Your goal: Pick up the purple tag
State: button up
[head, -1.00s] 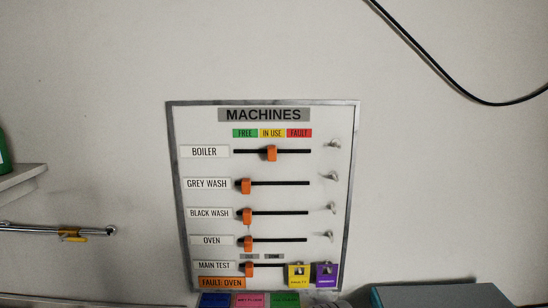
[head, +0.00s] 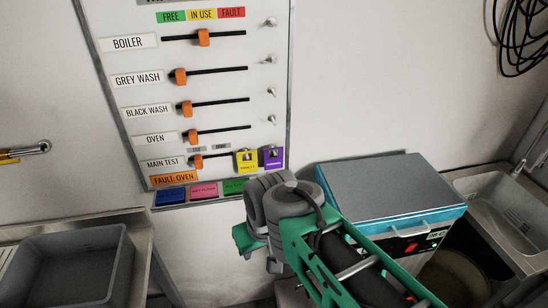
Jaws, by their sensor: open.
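The purple tag (head: 273,156) hangs at the lower right of the white MACHINES board (head: 225,120), just right of a yellow tag (head: 247,160). Both are by the MAIN TEST row. My green and grey arm reaches up from the lower right, and its grey joints are below and in front of the board's lower right corner. I cannot make out my gripper's fingers. The purple tag is not covered by the arm.
Blue, pink and green tags (head: 203,191) line the board's bottom edge; my arm partly covers the green one. A blue-and-grey machine (head: 385,190) stands right of the board, with a sink (head: 500,205) beyond. A grey basin (head: 70,235) is at lower left.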

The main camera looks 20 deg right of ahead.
aim_at(274, 163)
jog(key=k, duration=1.1)
jog(key=u, duration=0.85)
jog(key=i, duration=1.35)
jog(key=z, duration=0.25)
